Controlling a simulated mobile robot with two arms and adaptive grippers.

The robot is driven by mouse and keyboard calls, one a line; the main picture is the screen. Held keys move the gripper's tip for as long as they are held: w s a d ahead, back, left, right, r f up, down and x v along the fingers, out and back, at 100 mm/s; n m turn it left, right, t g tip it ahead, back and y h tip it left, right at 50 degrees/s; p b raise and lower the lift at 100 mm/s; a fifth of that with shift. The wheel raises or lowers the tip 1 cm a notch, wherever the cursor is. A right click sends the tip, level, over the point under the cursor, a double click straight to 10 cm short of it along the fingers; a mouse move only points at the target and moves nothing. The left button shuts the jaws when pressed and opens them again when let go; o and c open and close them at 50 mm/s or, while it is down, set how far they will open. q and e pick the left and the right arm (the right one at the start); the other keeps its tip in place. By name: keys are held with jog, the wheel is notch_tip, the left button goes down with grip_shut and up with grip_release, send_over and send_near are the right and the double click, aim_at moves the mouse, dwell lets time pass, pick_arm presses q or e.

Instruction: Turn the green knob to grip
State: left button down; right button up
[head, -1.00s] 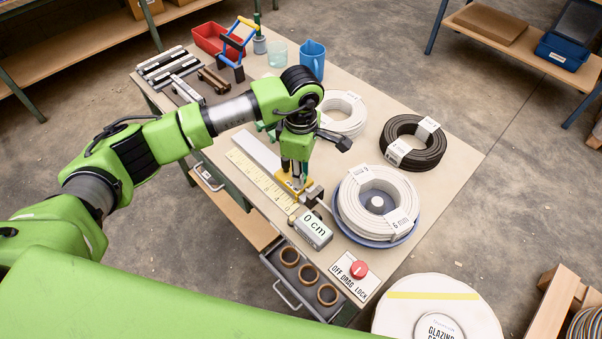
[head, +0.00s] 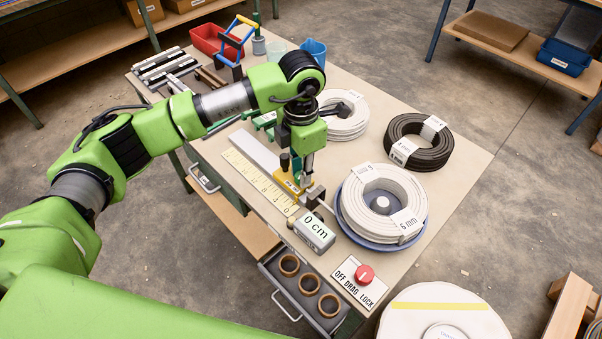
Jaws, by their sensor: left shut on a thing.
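My left gripper (head: 297,172) points down over the yellow slider block (head: 287,184) at the near end of the steel rule. It is shut at the top of the block, with one dark finger to the left and one silvery finger to the right. A little green shows between the fingers, where the green knob (head: 296,166) is; the fingers and wrist hide most of it. The yellow ruler scale (head: 258,179) runs along the left of the rail. A grey box reading "0 cm" (head: 315,233) sits just in front. My right gripper is not in view.
A coil of white cable (head: 366,212) lies on a blue turntable to the right. A red knob (head: 364,273) sits on an OFF, DRAG, LOCK plate. A black coil (head: 420,157) lies behind. An open drawer (head: 281,292) holds several brown rings.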

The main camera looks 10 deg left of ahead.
pick_arm(q)
jog(key=shift+n, duration=0.7)
jog(key=c, duration=1.8)
grip_release()
